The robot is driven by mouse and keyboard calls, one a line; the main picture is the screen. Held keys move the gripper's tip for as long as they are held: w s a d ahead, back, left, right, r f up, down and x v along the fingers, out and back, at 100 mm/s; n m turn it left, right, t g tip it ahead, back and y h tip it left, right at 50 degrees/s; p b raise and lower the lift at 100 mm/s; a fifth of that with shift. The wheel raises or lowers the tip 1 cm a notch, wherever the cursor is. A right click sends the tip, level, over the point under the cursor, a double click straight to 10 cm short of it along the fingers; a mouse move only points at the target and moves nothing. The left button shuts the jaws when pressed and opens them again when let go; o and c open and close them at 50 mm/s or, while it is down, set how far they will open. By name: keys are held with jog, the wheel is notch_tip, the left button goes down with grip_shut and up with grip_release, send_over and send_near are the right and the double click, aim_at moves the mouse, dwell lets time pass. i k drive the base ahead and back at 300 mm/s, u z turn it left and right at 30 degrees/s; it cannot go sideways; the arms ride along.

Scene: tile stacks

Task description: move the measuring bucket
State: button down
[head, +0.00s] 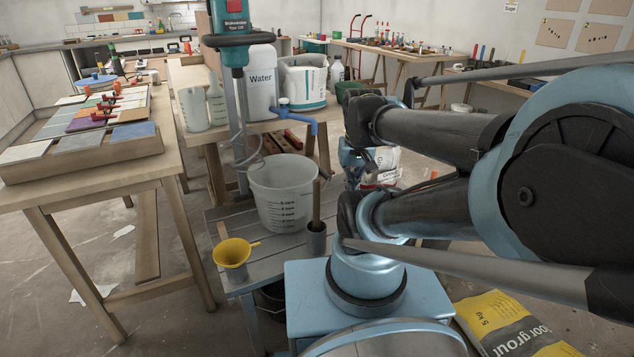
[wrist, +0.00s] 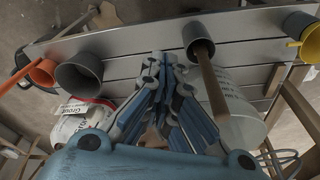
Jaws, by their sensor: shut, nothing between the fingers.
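The measuring bucket (head: 283,205) is a translucent whitish tub with dark scale marks. It stands upright on the low grey slatted bench (head: 277,252), under the teal mixer. In the wrist view the bucket (wrist: 246,124) shows at the right, partly hidden behind my gripper and a wooden stick. My gripper (wrist: 163,62) is shut and empty, beside the bucket and apart from it as far as I can see. In the head view I cannot make out the fingertips; my arm fills the right side.
A grey cup with a wooden stick (head: 316,240) stands right by the bucket, and a yellow funnel (head: 232,256) sits at the bench's front left. The mixer (head: 232,48) hangs above. A white water container (head: 262,85) stands behind. A grey cup (wrist: 80,74) and orange cone (wrist: 42,73) are at the left.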

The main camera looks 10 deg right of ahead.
aim_at(285, 194)
jog(key=u, duration=1.5)
jog(key=k, duration=1.15)
jog(key=z, duration=1.4)
jog(key=i, duration=0.5)
